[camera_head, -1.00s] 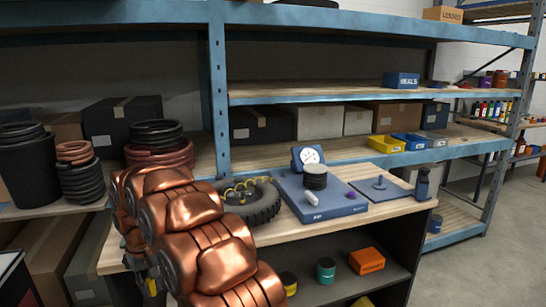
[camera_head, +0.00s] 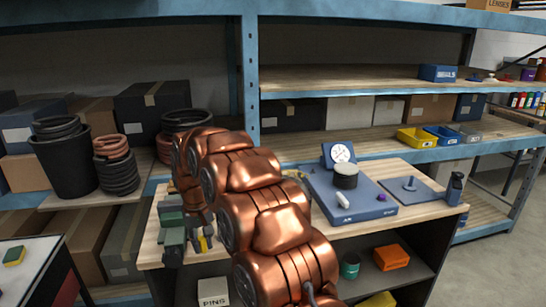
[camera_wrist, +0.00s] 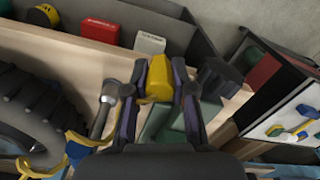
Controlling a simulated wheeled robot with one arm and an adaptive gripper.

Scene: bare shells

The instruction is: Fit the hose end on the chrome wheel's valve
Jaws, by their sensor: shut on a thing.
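My gripper (camera_wrist: 160,92) is shut on a yellow piece, which looks like the hose end (camera_wrist: 160,78), held between its fingertips. In the head view my gripper (camera_head: 203,232) hangs near the left front of the workbench, mostly behind my copper arm. A black tyre (camera_wrist: 28,112) fills the left of the wrist view, apart from the gripper. In the head view my arm hides nearly all of the wheel.
A green vice-like tool (camera_head: 172,228) stands at the bench's left end, close to my gripper. A grey rod-shaped tool (camera_wrist: 107,105) lies beside the left finger. A blue board (camera_head: 325,200) with a gauge (camera_head: 341,153) is right of my arm. Shelves stand behind.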

